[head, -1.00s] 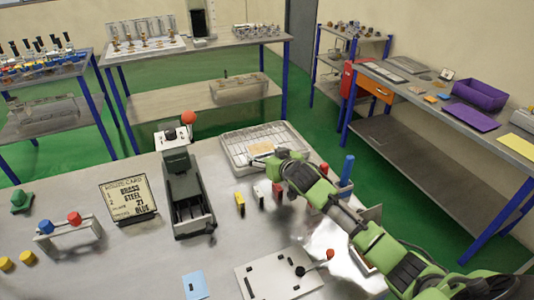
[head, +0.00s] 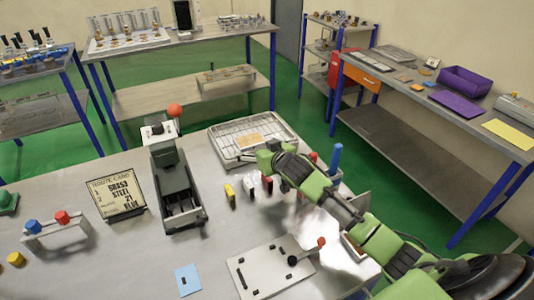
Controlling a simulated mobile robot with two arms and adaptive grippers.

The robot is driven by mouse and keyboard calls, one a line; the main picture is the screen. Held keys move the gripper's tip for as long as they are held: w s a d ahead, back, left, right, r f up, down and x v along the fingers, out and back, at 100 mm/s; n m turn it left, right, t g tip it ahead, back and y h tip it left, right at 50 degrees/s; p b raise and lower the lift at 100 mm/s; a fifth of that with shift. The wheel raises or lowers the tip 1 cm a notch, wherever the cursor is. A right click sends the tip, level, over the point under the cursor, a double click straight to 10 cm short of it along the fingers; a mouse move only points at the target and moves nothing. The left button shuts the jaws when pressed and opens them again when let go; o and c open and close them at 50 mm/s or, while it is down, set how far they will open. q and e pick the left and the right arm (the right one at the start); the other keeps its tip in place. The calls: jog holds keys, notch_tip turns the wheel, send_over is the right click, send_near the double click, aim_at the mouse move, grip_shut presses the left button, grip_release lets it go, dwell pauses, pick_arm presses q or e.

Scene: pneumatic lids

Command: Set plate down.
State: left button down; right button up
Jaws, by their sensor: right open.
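A small tan plate (head: 248,141) lies in the wire-grid tray (head: 217,149) at the back of the bench. My right gripper (head: 261,155) is open, over the front part of the tray beside the plate. Its fingers are small and partly hidden by my own wrist, so I cannot tell whether they touch the plate. A light-blue plate (head: 188,280) with a dark slot lies flat at the front of the bench. My left gripper is out of view.
A grey press with a red knob (head: 175,110) and a route card (head: 117,199) stand left of the tray. Yellow, white and red pieces stand before it. A white plate fixture (head: 262,274) with a red-knobbed lever is at the front. Bare bench lies between.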

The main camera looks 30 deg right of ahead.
jog(key=v, duration=1)
jog(key=shift+b, duration=0.45)
